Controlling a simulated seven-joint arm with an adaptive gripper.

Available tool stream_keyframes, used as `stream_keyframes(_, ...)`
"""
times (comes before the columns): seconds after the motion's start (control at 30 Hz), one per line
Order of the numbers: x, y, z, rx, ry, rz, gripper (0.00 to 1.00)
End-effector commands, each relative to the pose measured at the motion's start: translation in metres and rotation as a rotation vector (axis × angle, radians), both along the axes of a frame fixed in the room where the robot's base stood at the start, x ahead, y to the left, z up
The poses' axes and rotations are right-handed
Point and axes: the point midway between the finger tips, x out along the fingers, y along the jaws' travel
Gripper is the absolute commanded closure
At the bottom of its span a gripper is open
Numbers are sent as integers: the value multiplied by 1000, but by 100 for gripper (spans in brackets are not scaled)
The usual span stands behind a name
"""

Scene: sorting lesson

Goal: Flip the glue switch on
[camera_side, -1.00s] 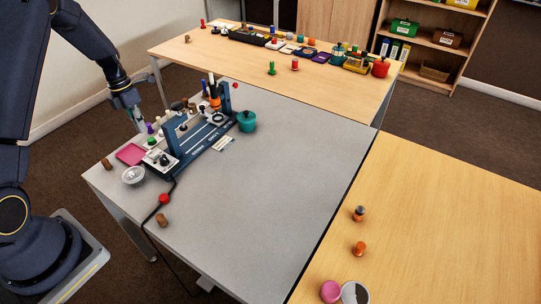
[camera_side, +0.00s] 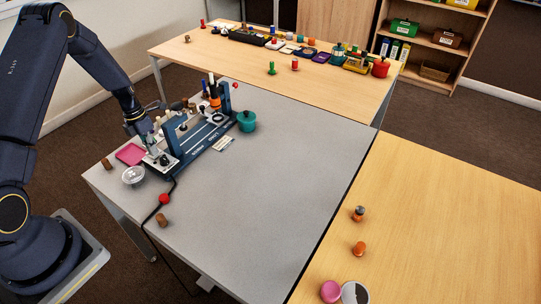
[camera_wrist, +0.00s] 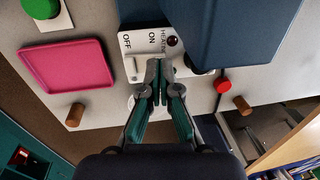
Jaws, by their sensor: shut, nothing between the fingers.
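A white switch plate (camera_wrist: 140,46) sits beside the blue machine (camera_wrist: 230,30) in the wrist view. It is marked ON and OFF, with a further word that seems to begin HEATIN. A small pale lever (camera_wrist: 131,69) lies toward its OFF end, and a dark red lamp (camera_wrist: 172,41) shows no clear glow. My gripper (camera_wrist: 157,82) is shut and empty, its tips over the plate's near edge, right of the lever; contact cannot be told. In the side view my gripper (camera_side: 150,153) is at the left end of the blue machine (camera_side: 198,150), hiding much of the plate.
A pink tray (camera_side: 130,154) and a clear dish (camera_side: 133,175) lie close to my gripper. The grey table (camera_side: 280,190) is clear to the right.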

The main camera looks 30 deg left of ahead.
Motion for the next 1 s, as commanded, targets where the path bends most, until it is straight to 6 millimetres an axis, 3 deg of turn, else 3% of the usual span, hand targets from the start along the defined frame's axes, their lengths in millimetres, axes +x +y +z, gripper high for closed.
stream_keyframes(0.13,0,-7,-7,69,5,-8,100)
stream_keyframes(1.0,0,12,-2,61,2,0,100)
